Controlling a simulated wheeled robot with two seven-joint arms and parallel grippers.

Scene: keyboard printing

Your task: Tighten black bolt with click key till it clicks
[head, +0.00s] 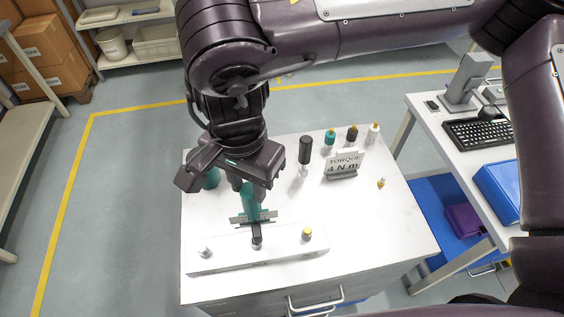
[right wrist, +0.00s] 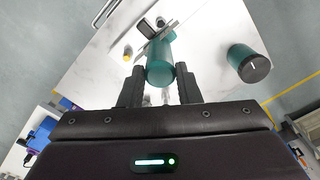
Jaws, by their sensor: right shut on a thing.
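In the head view my right gripper (head: 246,187) points down over the white table. It is shut on the teal handle of the click key (head: 250,205), which is roughly upright. The key shows in the right wrist view (right wrist: 160,62) between both fingers. Below the handle a dark bolt (head: 256,236) stands in the middle of a long white block (head: 230,259). The key's lower end is at this bolt in the picture; I cannot tell whether it is seated on it. A yellow-topped bolt (head: 307,234) and a pale bolt (head: 205,252) stand at the block's ends. My left gripper is not in view.
A teal cylinder with a black top (right wrist: 248,62) stands near my right gripper. The table's right front is clear.

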